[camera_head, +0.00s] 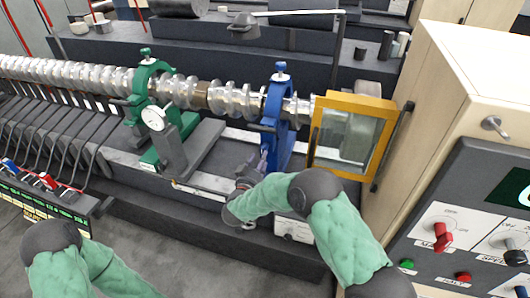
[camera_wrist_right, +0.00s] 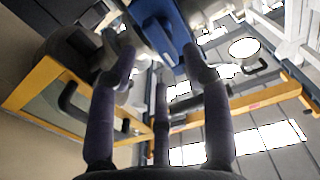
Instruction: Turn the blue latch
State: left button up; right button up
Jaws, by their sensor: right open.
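The blue latch piece (camera_head: 277,105) is an upright blue bracket around the silver ribbed shaft, with a pale knob on top. A small dark lever (camera_head: 261,128) sticks out at its left side. My right gripper (camera_head: 264,160) is at the lower front of the bracket, its fingers pointing up at it. In the right wrist view the blue part (camera_wrist_right: 168,38) lies just beyond and between the fingertips of my open right gripper (camera_wrist_right: 160,68). I cannot tell whether they touch it. My left arm shows at the bottom left, but its gripper is out of view.
A yellow-framed window guard (camera_head: 350,140) stands right of the blue bracket. A green bracket (camera_head: 146,85) and a dial gauge (camera_head: 153,118) stand to its left. A cream control cabinet (camera_head: 465,85) fills the right side. Dark machine bed lies in front.

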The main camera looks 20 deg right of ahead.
aim_at(264, 150)
jog(key=shift+x, duration=2.6)
grip_shut()
